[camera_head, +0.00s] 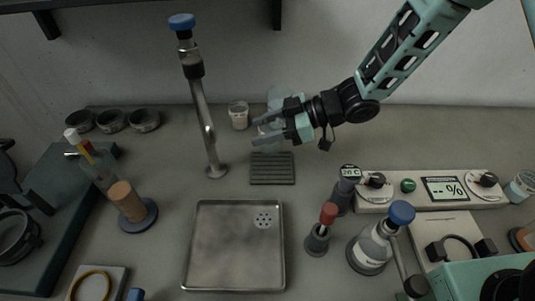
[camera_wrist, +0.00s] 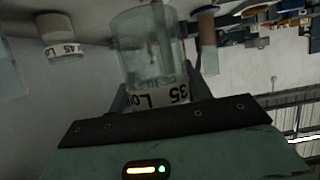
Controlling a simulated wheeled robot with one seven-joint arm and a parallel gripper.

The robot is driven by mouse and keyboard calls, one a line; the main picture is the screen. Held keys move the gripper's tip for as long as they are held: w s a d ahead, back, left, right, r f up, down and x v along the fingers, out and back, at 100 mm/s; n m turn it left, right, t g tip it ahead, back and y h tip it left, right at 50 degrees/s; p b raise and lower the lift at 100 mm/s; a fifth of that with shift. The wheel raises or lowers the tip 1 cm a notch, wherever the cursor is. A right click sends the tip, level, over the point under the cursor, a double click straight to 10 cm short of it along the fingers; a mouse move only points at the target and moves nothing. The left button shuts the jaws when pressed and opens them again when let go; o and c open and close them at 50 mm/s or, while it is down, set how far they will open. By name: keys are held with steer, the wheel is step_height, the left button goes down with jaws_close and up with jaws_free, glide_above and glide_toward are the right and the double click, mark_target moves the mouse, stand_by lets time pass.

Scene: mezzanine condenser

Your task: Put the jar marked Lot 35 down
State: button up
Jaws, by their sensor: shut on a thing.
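The jar marked Lot 35 is a clear glass jar with a white label, its "35" upside down in the wrist view (camera_wrist: 152,50). My gripper (camera_head: 268,130) is shut on it; in the head view the glass (camera_head: 279,97) shows faintly behind the jaws, which hide most of it. Whether the jar's base touches the counter cannot be told. A similar jar (camera_head: 238,115), with a label ending in 45 in the wrist view (camera_wrist: 60,37), stands just left of my gripper. A dark ribbed pad (camera_head: 272,168) lies just in front of and below the gripper.
A tall metal post (camera_head: 204,120) with a blue cap stands left of the pad. A metal tray (camera_head: 200,250) lies in front. Several dark bowls (camera_head: 112,120) sit at the back left. Bottles (camera_head: 370,250) and a control panel (camera_head: 445,188) fill the right.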

mark_target(265, 150)
steer(key=shift+f+p, duration=0.4)
steer(key=shift+f, duration=2.9)
steer(key=shift+f, duration=0.1)
steer(key=o, duration=1.1)
